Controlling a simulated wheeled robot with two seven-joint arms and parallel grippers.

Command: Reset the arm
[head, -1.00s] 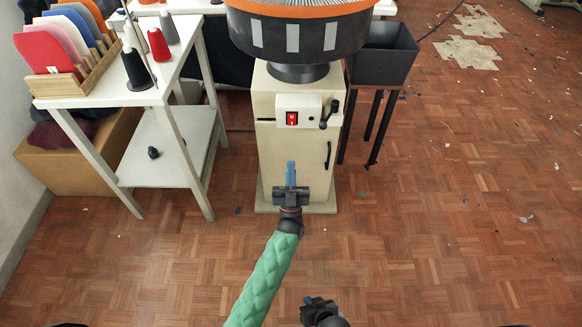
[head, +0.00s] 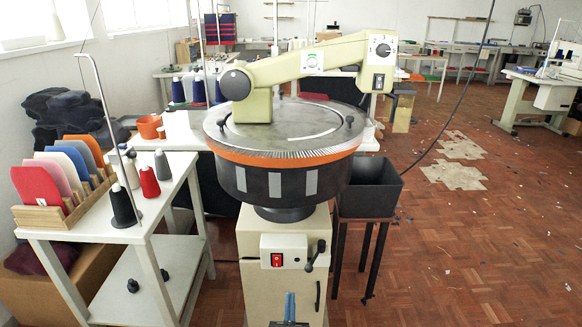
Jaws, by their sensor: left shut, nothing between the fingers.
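My left gripper (head: 290,308) shows at the bottom edge of the head view, in front of the cream machine base. Only its blue fingers and a little of its dark body show; the fingers are together with nothing between them. The rest of the left arm is below the picture. My right gripper is not in the picture. The cream machine base (head: 255,294) carries a red switch (head: 277,260) and a dark lever (head: 316,256). Above it sits a round dial drum (head: 262,183) with an orange rim.
A white side table (head: 95,233) at left holds colored fabric pieces in a wooden rack (head: 42,217) and thread cones (head: 122,206). A black bin (head: 369,188) on legs stands right of the machine. The parquet floor (head: 470,250) at right is largely open.

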